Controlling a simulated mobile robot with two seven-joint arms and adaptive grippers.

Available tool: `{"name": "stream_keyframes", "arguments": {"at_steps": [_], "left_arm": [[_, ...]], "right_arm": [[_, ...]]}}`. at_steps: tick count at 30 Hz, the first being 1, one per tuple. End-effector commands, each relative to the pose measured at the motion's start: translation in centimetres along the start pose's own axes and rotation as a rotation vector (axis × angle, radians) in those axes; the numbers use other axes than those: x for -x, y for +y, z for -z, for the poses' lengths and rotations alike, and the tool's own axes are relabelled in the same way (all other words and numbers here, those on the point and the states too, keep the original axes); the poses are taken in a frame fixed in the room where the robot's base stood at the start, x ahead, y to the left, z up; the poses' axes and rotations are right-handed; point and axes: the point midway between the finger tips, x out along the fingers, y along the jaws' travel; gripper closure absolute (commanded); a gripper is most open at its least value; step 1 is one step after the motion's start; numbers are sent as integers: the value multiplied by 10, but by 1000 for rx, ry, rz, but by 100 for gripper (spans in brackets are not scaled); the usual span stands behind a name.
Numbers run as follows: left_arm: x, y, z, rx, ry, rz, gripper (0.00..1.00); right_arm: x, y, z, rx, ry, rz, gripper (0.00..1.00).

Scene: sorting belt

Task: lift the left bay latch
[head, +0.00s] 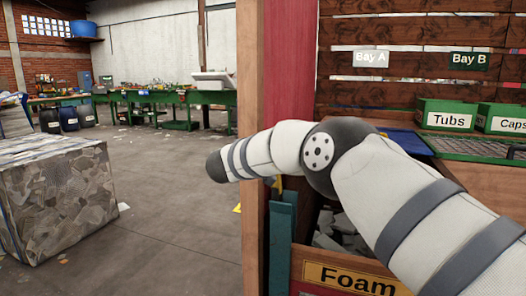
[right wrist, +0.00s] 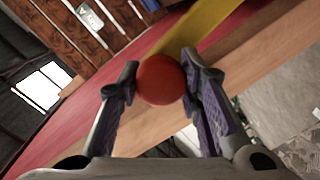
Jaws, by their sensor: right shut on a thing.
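In the right wrist view, a round red knob (right wrist: 160,82) sits between the two fingers of my right gripper (right wrist: 160,64). The gripper is shut on the knob, with a finger against each side. A yellow bar (right wrist: 218,28) runs from behind the knob to the upper right, beside the wooden post and red panel; it looks like the latch lever. In the head view my right arm crosses in front of the bay and hides the gripper and knob. My left gripper is in neither view.
A wooden post (head: 253,95) and red panel (head: 290,60) stand at the bay's left edge. A Foam bin (head: 350,279) lies below my arm. Green Tubs (head: 447,121) and Caps (head: 512,125) boxes stand right. A bale (head: 60,200) stands left; the floor between is open.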

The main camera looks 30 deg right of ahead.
Motion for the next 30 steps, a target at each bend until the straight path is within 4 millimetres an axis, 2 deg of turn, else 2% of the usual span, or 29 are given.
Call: {"name": "stream_keyframes", "arguments": {"at_steps": [17, 18, 20, 30], "left_arm": [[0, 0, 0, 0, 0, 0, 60], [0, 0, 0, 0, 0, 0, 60], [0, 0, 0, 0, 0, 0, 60], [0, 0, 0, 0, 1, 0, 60]], "right_arm": [[-1, -4, -6, 34, -10, 3, 100], [-1, -5, -6, 34, -10, 4, 58], [-1, -4, -6, 34, -9, 3, 46], [4, -2, -2, 30, -5, 1, 46]]}}
